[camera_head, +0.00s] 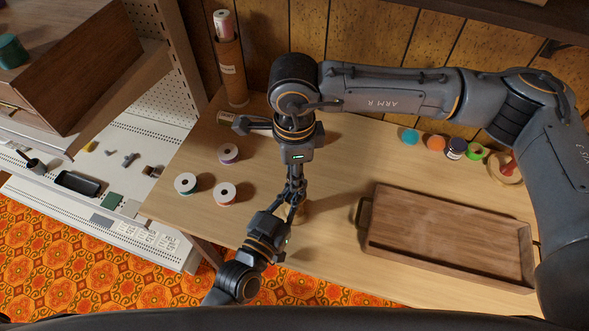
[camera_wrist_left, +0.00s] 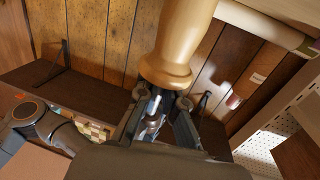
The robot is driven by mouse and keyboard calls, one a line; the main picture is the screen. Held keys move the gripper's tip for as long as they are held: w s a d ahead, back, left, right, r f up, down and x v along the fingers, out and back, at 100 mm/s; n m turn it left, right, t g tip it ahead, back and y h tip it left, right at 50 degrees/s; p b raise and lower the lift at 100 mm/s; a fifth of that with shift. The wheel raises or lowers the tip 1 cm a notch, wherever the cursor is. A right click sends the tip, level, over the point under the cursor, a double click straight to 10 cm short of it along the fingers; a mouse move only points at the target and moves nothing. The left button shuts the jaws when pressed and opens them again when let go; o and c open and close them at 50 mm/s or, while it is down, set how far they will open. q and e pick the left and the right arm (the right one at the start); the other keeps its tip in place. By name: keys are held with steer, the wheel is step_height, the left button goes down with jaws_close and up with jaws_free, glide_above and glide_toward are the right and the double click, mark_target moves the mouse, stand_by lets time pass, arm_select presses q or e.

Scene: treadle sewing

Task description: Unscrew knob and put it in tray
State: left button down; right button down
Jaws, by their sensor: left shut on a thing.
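The wooden tray (camera_head: 450,272), shallow and with end handles, lies empty on the table's right half. My left gripper (camera_head: 287,204) reaches in from the lower left. In the left wrist view my left gripper (camera_wrist_left: 158,108) is shut at the lower end of a pale turned wooden piece (camera_wrist_left: 180,40), with a shiny metal part (camera_wrist_left: 153,105) between its fingers. Which part is the knob, I cannot tell. A little of the wood shows in the head view (camera_head: 302,209). My right gripper (camera_head: 297,182) points down just above the left one; its fingertips overlap it and their opening is unclear.
Thread spools (camera_head: 226,193) lie on the table's left side. Small coloured jars (camera_head: 436,143) and a tape roll (camera_head: 505,168) stand along the back right. A tall tube (camera_head: 231,70) stands at the back left. A white machine bed (camera_head: 100,170) adjoins the table's left.

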steer(key=n, duration=0.5)
steer(key=shift+n, duration=0.4)
steer(key=n, duration=0.5)
steer(key=shift+n, duration=0.3)
steer(key=n, duration=1)
steer(key=shift+d, duration=0.1)
steer(key=shift+r, duration=0.2)
steer(key=shift+r, duration=1)
